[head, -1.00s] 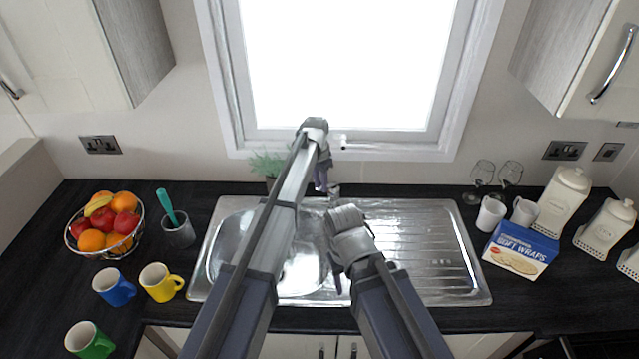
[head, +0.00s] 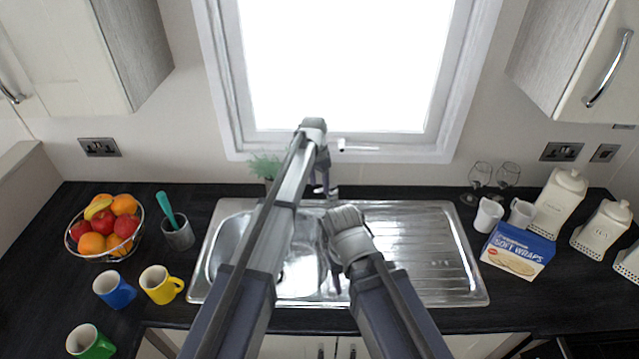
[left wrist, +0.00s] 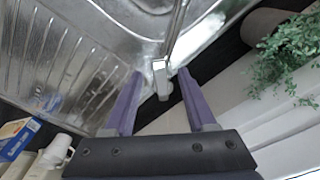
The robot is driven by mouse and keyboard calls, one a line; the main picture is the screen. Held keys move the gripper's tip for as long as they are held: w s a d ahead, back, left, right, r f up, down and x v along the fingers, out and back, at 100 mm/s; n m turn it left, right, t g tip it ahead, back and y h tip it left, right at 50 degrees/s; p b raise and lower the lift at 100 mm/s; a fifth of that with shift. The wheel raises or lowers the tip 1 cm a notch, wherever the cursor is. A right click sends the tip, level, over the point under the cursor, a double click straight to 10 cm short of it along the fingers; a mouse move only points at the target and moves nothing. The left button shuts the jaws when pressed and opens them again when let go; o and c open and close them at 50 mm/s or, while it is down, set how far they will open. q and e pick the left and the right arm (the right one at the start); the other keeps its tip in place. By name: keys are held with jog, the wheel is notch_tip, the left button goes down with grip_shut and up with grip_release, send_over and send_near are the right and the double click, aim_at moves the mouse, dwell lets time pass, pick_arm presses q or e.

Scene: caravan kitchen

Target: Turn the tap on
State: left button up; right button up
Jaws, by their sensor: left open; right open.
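The chrome tap (head: 332,192) stands at the back edge of the steel sink, partly hidden behind my left gripper in the head view. In the left wrist view the tap (left wrist: 161,82) shows its pale end piece between my purple fingertips, with its long spout running up the picture. My left gripper (left wrist: 160,72) is open, with one finger on each side of the tap; I cannot tell whether either touches it. It also shows in the head view (head: 322,183). My right gripper (head: 336,280) is low over the sink, mostly hidden by its own wrist, and holds nothing visible.
The sink unit (head: 465,285) has a bowl at left and a drainer at right. A potted plant (head: 265,166) stands just left of the tap, by the window. Mugs and a fruit bowl (head: 88,256) stand at left; a wraps box (head: 518,250) and canisters at right.

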pick_arm(q)
jog(key=r+p, duration=0.6)
jog(key=shift+s+a+r, duration=0.2)
jog(key=shift+s+r, duration=0.05)
jog(key=shift+r, duration=0.1)
pick_arm(e)
notch_tip(320, 180, up, 7)
jog(key=shift+f, duration=0.15)
pick_arm(q)
jog(key=shift+s+f, duration=0.15)
jog(key=shift+f, duration=0.05)
jog(key=s+a+f+n+b, duration=0.1)
jog(key=s+f+b, duration=0.4)
jog(key=s, duration=0.6)
jog(key=s+a+f+n+y+b, duration=0.1)
jog(key=s+f+b, duration=0.4)
jog(key=s, duration=0.6)
jog(key=s+a+f+n+g+y+b, duration=0.1)
jog(key=s+f+b, duration=0.4)
jog(key=s, duration=0.7)
jog(key=shift+a+n, duration=0.45)
jog(key=shift+n, duration=0.25)
pick_arm(e)
notch_tip(320, 180, down, 15)
jog(key=shift+f, duration=0.2)
pick_arm(q)
jog(key=shift+s+a+b, duration=0.1)
jog(key=shift+s+b, duration=0.2)
jog(key=shift+s, duration=0.05)
